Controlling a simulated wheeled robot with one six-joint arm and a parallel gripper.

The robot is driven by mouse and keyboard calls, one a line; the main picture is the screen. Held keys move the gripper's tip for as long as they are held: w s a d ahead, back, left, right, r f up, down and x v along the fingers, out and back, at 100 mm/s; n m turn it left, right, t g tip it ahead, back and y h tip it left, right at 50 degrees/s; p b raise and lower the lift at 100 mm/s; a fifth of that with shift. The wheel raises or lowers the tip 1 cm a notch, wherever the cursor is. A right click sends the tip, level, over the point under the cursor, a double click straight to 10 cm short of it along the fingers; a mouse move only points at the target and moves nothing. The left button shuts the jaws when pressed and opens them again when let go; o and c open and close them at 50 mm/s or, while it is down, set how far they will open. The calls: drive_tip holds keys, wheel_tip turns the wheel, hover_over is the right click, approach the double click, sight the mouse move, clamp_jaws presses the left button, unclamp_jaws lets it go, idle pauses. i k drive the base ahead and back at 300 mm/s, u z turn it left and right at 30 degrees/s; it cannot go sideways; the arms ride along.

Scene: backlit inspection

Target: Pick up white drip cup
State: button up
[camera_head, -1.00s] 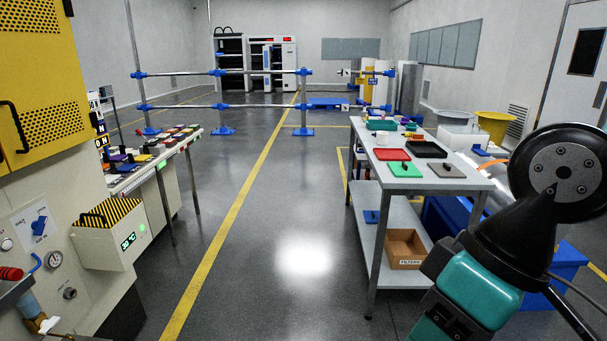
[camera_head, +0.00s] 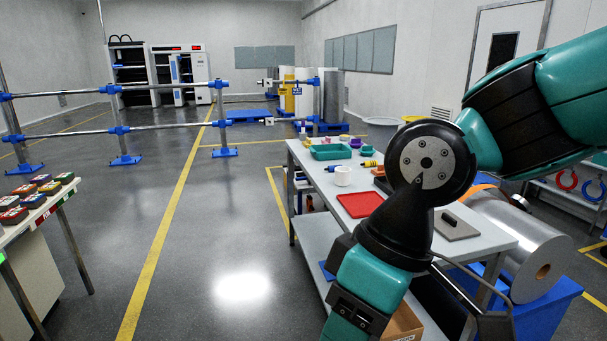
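A small white cup (camera_head: 343,175) stands upright on the grey worktable (camera_head: 317,176), left of my arm in the picture. It sits behind the red tray and beside a yellow-and-black tool. My teal and black arm crosses the right half of the view and covers part of the table. My gripper is out of view, so its state does not show.
The table holds a red tray (camera_head: 360,204), a green tray (camera_head: 331,152) and a grey plate (camera_head: 456,223). Open floor lies to the left, beyond which is a bench (camera_head: 32,218) with coloured blocks.

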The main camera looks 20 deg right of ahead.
sight(343, 173)
drive_tip(key=u, duration=0.35)
drive_tip(key=i, duration=3.1)
drive_tip(key=z, duration=2.4)
